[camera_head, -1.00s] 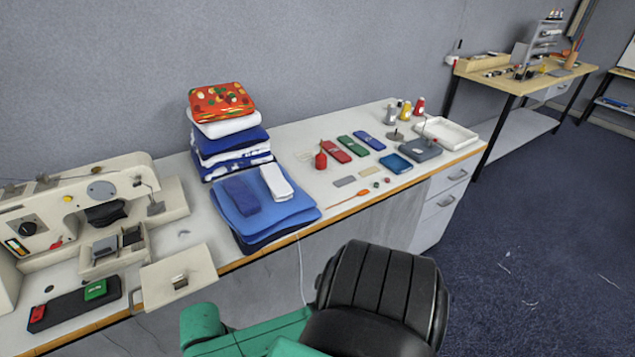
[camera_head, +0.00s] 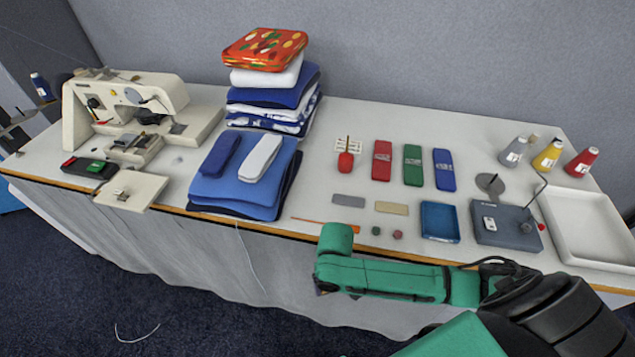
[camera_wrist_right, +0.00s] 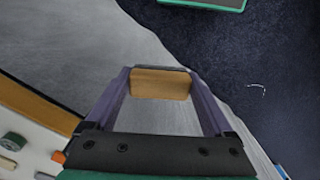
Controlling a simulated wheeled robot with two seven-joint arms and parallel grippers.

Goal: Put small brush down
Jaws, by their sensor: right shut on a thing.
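The small brush (camera_wrist_right: 160,83) shows in the right wrist view as a light brown wooden block. My right gripper (camera_wrist_right: 161,78) is shut on it, with one finger on each side. Beyond the brush are the table's pale front cloth and the dark blue floor. In the head view my right arm reaches in from the lower right, and its green wrist is in front of the table's front edge. There the brush is hidden and the fingers can hardly be made out. My left gripper is not in view.
The long table (camera_head: 285,231) holds a sewing machine (camera_head: 130,105), folded cloths (camera_head: 240,180), a blue tray (camera_head: 440,221), a grey box (camera_head: 505,226) and a white tray (camera_head: 590,225). Small flat pieces (camera_head: 391,207) and an orange stick (camera_head: 320,223) lie near the front edge.

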